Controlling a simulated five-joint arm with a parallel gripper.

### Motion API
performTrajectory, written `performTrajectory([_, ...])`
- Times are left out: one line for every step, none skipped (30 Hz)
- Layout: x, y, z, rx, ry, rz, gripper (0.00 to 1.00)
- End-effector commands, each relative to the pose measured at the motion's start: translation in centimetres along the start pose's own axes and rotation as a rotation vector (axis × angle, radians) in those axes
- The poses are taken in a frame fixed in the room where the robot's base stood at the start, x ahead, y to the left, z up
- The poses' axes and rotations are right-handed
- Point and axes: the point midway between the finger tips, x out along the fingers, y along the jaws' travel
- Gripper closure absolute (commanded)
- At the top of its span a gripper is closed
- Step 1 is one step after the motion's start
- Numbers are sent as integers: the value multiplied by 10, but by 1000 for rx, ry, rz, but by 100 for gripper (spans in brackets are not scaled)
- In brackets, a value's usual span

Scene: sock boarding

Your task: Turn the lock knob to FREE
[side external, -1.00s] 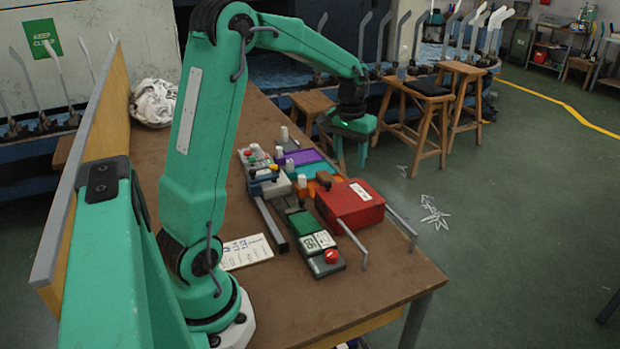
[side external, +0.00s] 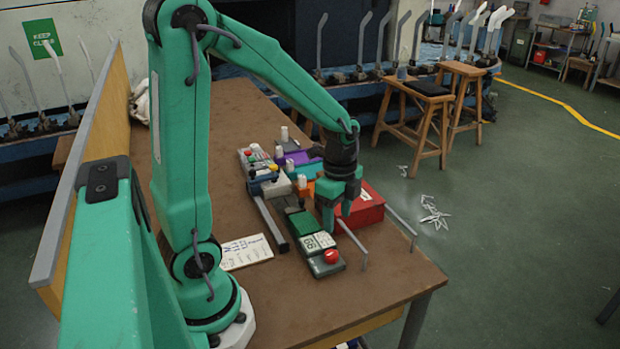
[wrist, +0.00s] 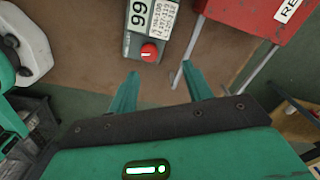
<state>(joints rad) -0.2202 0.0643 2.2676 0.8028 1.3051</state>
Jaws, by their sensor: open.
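A red round knob (side external: 331,256) sits on the near end of a dark grey unit (side external: 326,266). In the wrist view the red knob (wrist: 149,53) shows a short white mark on top; I cannot read any FREE label. My gripper (side external: 337,221) points down above the strip between that unit and the red box. In the wrist view the open, empty jaws (wrist: 160,70) show just below the knob, one finger to each side, touching nothing visible. Beside the knob, the unit carries a white number display (wrist: 139,15).
A red box (side external: 366,206) with a white label stands right of the unit. A thin grey rail (side external: 351,240) runs between them. Colored trays (side external: 297,160) and a control panel (side external: 258,165) lie farther back. A paper card (side external: 246,251) lies left. The near table top is clear.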

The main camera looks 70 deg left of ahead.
Motion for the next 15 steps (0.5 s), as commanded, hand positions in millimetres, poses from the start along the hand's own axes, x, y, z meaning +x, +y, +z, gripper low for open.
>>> performTrajectory([2, 7, -1, 57, -1, 3, 50])
performTrajectory([4, 10, -2, 87, -1, 4, 50])
performTrajectory([5, 13, -2, 122, -1, 4, 50])
performTrajectory([6, 15, -2, 145, -1, 4, 50])
performTrajectory([6, 17, -3, 163, -1, 5, 50])
performTrajectory([7, 18, -3, 184, -1, 5, 50])
performTrajectory([8, 19, -3, 195, -1, 6, 50])
performTrajectory([8, 20, -3, 204, -1, 6, 50])
performTrajectory([8, 21, -3, 212, -1, 6, 50])
performTrajectory([8, 21, -3, 215, -1, 7, 50])
performTrajectory([8, 21, -3, 216, -1, 7, 50])
performTrajectory([9, 21, -3, 217, -1, 7, 50])
performTrajectory([9, 21, -3, 216, -1, 7, 50])
performTrajectory([9, 21, -3, 216, -1, 7, 50])
performTrajectory([9, 21, -3, 215, -1, 7, 50])
